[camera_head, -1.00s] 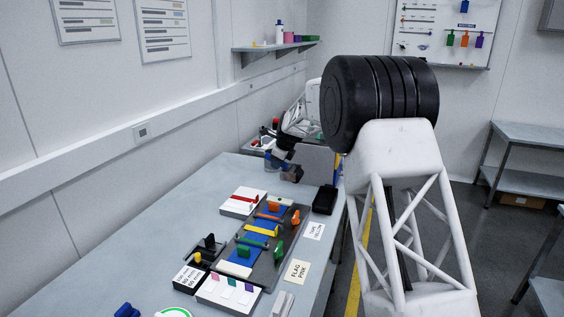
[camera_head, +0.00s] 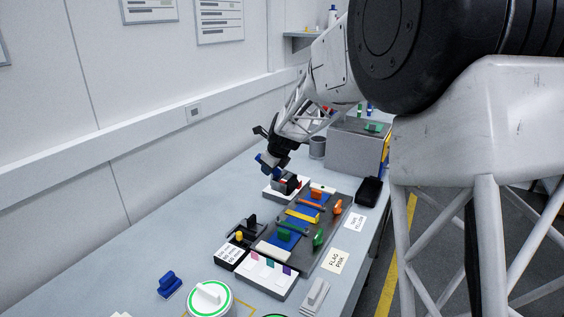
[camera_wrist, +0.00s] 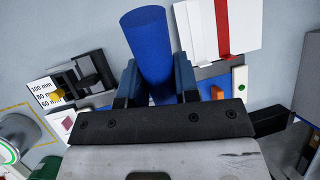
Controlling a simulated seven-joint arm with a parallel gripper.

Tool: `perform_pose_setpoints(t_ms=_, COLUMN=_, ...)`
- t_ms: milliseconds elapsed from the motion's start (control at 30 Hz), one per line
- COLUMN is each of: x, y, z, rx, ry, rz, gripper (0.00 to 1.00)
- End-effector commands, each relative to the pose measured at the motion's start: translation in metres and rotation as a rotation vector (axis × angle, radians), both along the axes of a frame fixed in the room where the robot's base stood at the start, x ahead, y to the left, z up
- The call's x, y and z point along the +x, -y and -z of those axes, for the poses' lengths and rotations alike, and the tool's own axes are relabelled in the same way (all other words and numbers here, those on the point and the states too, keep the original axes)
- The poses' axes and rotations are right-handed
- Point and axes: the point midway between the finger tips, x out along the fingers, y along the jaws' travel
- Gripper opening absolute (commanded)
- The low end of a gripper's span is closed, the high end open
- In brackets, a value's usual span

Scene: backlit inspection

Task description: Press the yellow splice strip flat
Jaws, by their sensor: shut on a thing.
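My gripper (camera_head: 274,173) is beyond the fixture, over the white block with the red strip, apart from the yellow strip. In the wrist view my gripper (camera_wrist: 157,80) is shut on a blue cylinder (camera_wrist: 149,42), which sticks out past the fingers. The yellow strip is not recognisable in the wrist view.
Orange (camera_head: 338,207) and green (camera_head: 318,238) knobs stand along the fixture's right side. A black tray (camera_head: 369,190) and a grey box (camera_head: 356,148) are at the right edge. A black holder (camera_head: 241,230) stands left of the fixture. The table's left side is mostly clear.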

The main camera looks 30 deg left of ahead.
Motion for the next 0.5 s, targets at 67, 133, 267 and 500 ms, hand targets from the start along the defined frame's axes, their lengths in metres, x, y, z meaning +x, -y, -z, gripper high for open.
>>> perform_pose_setpoints(t_ms=67, x=-0.0052, y=-0.0009, z=-0.0001, rx=0.002, ry=0.0, rz=0.0, gripper=0.06)
perform_pose_setpoints(t_ms=133, x=-0.0069, y=-0.0009, z=0.0002, rx=0.002, ry=0.0, rz=0.001, gripper=0.06)
perform_pose_setpoints(t_ms=267, x=-0.0071, y=-0.0009, z=0.0002, rx=0.002, ry=0.0, rz=0.001, gripper=0.06)
perform_pose_setpoints(t_ms=500, x=-0.0067, y=-0.0009, z=0.0, rx=0.002, ry=0.0, rz=0.001, gripper=0.06)
